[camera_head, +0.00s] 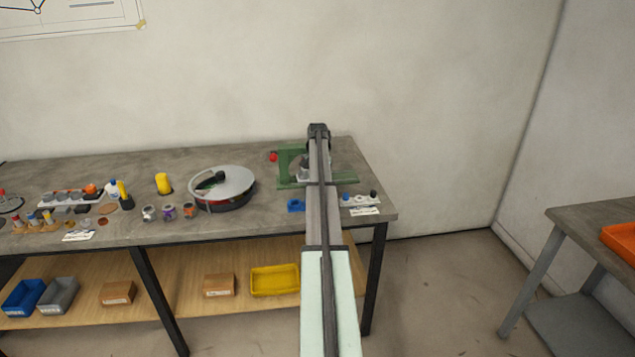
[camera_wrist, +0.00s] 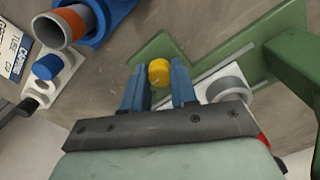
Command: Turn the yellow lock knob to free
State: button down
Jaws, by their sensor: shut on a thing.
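The yellow lock knob (camera_wrist: 159,71) is a small round cap over the corner of a green plate in the wrist view. My gripper (camera_wrist: 159,78) has its two blue fingers on either side of the knob and is shut on it. How far the knob is turned cannot be told. In the head view, my arm hides the knob and the fingers. The green frame jig (camera_head: 286,168) shows there on the workbench, partly behind my arm. It also shows in the wrist view as green plates and a post (camera_wrist: 290,62).
A grey ring on a white base (camera_wrist: 226,90) lies right of the fingers. A blue holder with an orange-banded tube (camera_wrist: 64,27) and a blue-capped white block (camera_wrist: 47,68) are at left. On the workbench (camera_head: 262,222), a round turntable (camera_head: 222,186) stands left of the jig.

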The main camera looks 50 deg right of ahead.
jog(key=c, duration=0.9)
grip_release()
jog(key=shift+r, duration=0.1)
notch_tip(320, 180, up, 14)
jog(key=shift+f, duration=0.15)
